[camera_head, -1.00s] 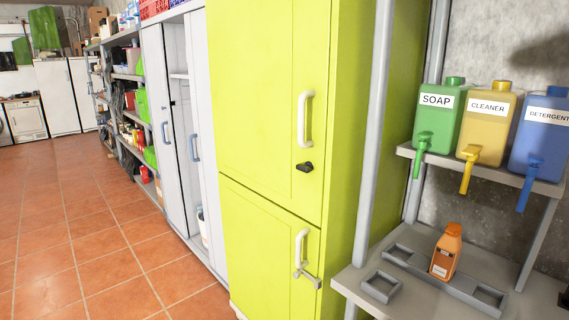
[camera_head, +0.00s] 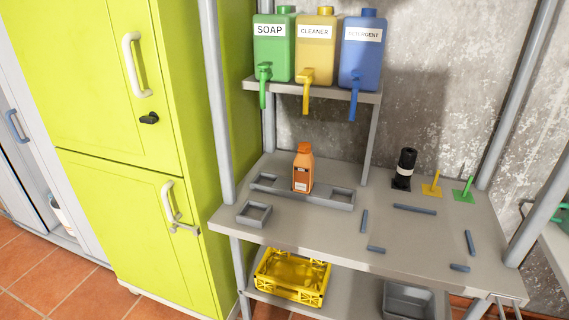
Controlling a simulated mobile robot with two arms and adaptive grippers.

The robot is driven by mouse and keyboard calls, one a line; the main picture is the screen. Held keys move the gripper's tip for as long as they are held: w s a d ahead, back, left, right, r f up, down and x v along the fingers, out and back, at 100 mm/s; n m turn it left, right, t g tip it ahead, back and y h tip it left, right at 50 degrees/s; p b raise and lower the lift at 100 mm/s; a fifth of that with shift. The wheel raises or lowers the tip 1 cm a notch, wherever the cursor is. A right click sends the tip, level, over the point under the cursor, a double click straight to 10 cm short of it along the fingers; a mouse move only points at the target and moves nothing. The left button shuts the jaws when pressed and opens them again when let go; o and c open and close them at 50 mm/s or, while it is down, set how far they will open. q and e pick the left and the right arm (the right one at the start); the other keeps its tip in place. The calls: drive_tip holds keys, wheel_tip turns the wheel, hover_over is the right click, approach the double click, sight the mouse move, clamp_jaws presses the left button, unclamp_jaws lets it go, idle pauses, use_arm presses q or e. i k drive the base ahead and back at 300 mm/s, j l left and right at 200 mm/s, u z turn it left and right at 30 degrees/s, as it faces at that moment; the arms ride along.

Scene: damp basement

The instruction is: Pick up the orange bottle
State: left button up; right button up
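The orange bottle (camera_head: 303,168) stands upright on the grey workbench (camera_head: 330,222), in or at a long grey holder (camera_head: 335,199) with raised square ends. It has an orange cap and a pale label low on its front. Nothing covers it. Neither of my grippers shows in the head view.
Soap (camera_head: 274,45), cleaner (camera_head: 315,46) and detergent (camera_head: 361,50) jugs stand on a shelf above. A yellow crate (camera_head: 291,276) sits below. A green cabinet (camera_head: 110,150) stands left.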

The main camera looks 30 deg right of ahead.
sight(303, 165)
drive_tip(key=i+j+z, duration=0.15)
drive_tip(key=z, duration=0.25)
drive_tip(key=j+z, duration=0.3)
drive_tip(key=z, duration=0.15)
drive_tip(key=i, duration=0.05)
